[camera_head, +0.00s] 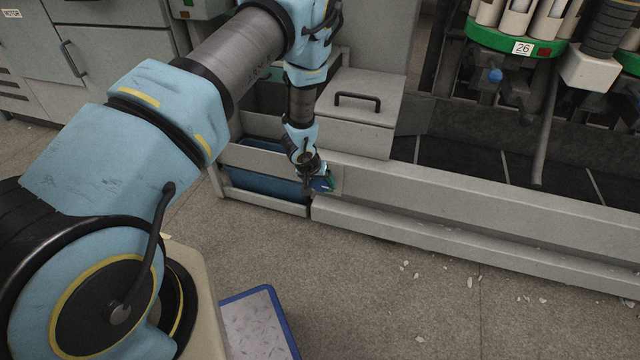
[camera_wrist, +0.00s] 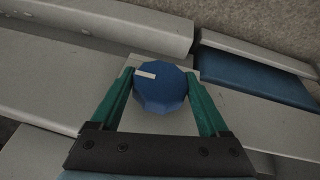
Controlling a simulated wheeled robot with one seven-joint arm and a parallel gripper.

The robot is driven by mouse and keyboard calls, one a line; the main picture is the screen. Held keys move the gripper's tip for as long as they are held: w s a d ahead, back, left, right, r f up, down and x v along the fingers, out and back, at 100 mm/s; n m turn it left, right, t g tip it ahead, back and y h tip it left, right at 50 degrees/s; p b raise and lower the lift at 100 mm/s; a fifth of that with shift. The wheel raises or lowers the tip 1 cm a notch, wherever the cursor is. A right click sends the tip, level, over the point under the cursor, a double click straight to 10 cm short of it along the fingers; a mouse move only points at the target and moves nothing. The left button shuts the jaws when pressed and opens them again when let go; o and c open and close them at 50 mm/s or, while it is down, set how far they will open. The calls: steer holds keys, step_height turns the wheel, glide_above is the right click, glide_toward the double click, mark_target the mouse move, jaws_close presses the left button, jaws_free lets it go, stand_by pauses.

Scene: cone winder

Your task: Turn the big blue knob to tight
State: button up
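The big blue knob (camera_wrist: 161,92) is faceted and has a white pointer mark that points left in the wrist view. It sits on a light plate (camera_wrist: 150,123) on the grey rail. My gripper (camera_wrist: 161,80) has its two green fingers spread on either side of the knob. The right finger is close to the knob's side, and a small gap shows at the left finger. I cannot tell whether either finger touches. In the head view, my gripper (camera_head: 328,182) is at the rail and mostly hides the knob. No tight marking is readable.
A blue bin (camera_head: 262,186) sits in the rail's opening to the left of my gripper; it also shows in the wrist view (camera_wrist: 255,78). A grey box with a black handle (camera_head: 357,98) stands behind the rail. A blue-edged tray (camera_head: 262,325) lies low in front. Debris dots the floor.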

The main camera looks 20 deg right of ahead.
steer(key=c, duration=0.8)
steer(key=shift+f, duration=0.1)
steer(key=t+y+b, duration=0.1)
steer(key=m+t+y+b, duration=0.1)
steer(key=b, duration=0.1)
steer(key=shift+s+d+f+t+y, duration=0.15)
steer(key=shift+t+y, duration=0.25)
steer(key=m+t+y+b, duration=0.1)
steer(key=t+y+b, duration=0.3)
steer(key=b, duration=0.1)
steer(key=shift+f+b, duration=0.15)
steer(key=shift+b, duration=0.2)
steer(key=m+t+y+b, duration=0.2)
steer(key=t+y+b, duration=0.1)
steer(key=t+b, duration=0.2)
steer(key=shift+b, duration=0.55)
steer(key=shift+m+t+y+b, duration=0.5)
steer(key=shift+t+y+b, duration=0.4)
steer(key=shift+t+b, duration=0.45)
steer(key=shift+r, duration=0.2)
